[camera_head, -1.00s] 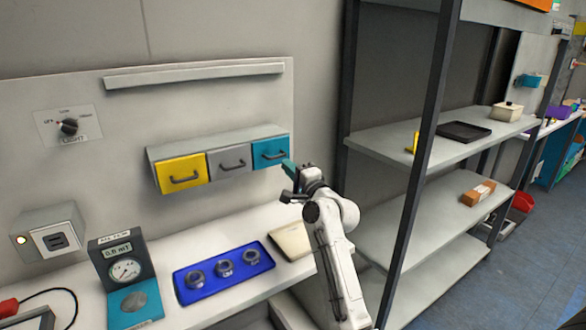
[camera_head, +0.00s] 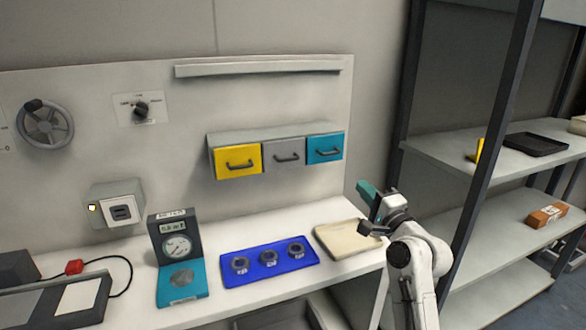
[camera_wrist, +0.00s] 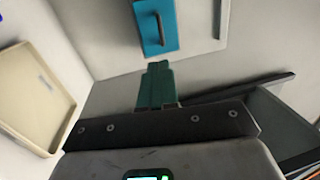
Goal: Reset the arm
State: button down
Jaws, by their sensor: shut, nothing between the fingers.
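My gripper (camera_head: 366,192) is raised at the right end of the white bench, in front of the wall and right of the teal drawer (camera_head: 325,147). In the wrist view its teal fingers (camera_wrist: 157,82) are together with nothing between them. They point at the grey wall below the teal drawer, which also shows there (camera_wrist: 155,27). My gripper touches nothing that I can see.
A cream tray (camera_head: 343,254) lies on the bench just left of my arm. A blue tray (camera_head: 228,274) holds several metal rings. A gauge (camera_head: 177,246) stands further left. A shelf rack with a dark upright (camera_head: 484,150) stands close on the right.

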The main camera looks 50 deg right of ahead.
jog(key=w+a+f+n+g+y, duration=0.2)
jog(key=a+f+n+g+y, duration=0.85)
jog(key=a+f, duration=1.15)
jog(key=s+a+f+n+g, duration=0.3)
jog(key=s+a+f+n, duration=0.2)
jog(key=s, duration=0.4)
jog(key=s+a+f+n+g, duration=0.3)
jog(key=s+a+f+n, duration=0.2)
jog(key=s+a+n, duration=0.3)
jog(key=shift+s+h, duration=0.35)
jog(key=shift+s, duration=0.6)
